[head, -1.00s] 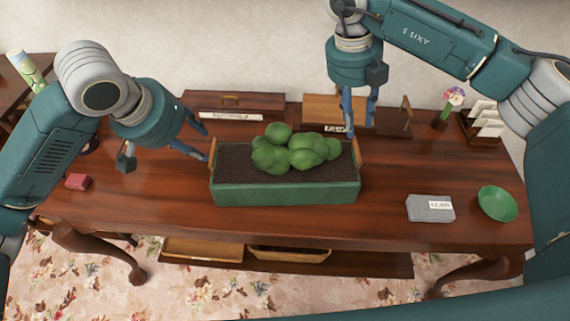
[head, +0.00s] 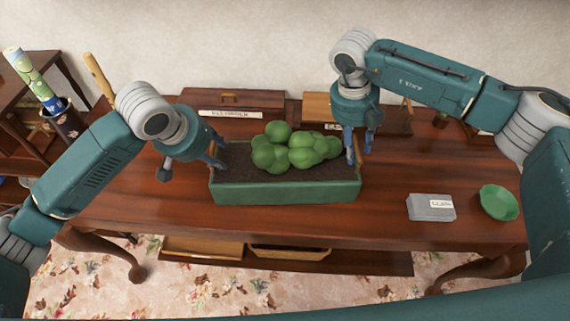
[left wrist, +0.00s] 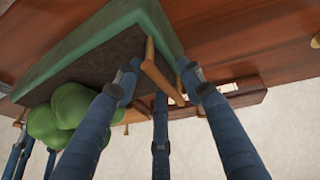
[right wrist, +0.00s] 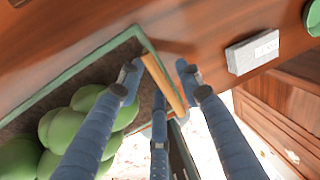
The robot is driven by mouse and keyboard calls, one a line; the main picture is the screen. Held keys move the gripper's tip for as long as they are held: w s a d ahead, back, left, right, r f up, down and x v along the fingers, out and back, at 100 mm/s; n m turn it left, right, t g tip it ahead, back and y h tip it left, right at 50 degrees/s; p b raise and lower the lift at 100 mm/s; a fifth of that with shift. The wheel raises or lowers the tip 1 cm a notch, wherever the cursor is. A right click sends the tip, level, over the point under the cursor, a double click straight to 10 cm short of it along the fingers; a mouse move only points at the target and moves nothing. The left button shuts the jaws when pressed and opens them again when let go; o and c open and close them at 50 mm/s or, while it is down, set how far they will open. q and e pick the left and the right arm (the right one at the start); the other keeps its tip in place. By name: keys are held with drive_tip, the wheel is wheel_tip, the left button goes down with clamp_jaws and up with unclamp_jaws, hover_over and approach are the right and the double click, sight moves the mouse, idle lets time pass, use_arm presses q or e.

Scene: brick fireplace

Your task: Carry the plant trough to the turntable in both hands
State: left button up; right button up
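The plant trough (head: 285,190) is a long green box with dark soil and round green plants (head: 290,148), standing on the wooden table. It has a wooden handle at each end. My left gripper (head: 216,160) is at the trough's left end; in the left wrist view its open fingers stand on either side of one handle (left wrist: 155,72). My right gripper (head: 359,157) is at the right end; in the right wrist view its open fingers straddle the other handle (right wrist: 163,82). Gaps show between fingers and handles. I see no turntable.
A grey labelled block (head: 431,207) and a green bowl (head: 499,203) lie on the table (head: 400,180) right of the trough. Wooden boxes (head: 235,100) stand behind it. Rolled papers in a dark holder (head: 62,118) are at the far left. Table in front of the trough is clear.

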use_arm(q)
drive_tip(key=shift+c, duration=0.3)
use_arm(e)
drive_tip(key=shift+c, duration=0.3)
use_arm(q)
clamp_jaws()
use_arm(e)
clamp_jaws()
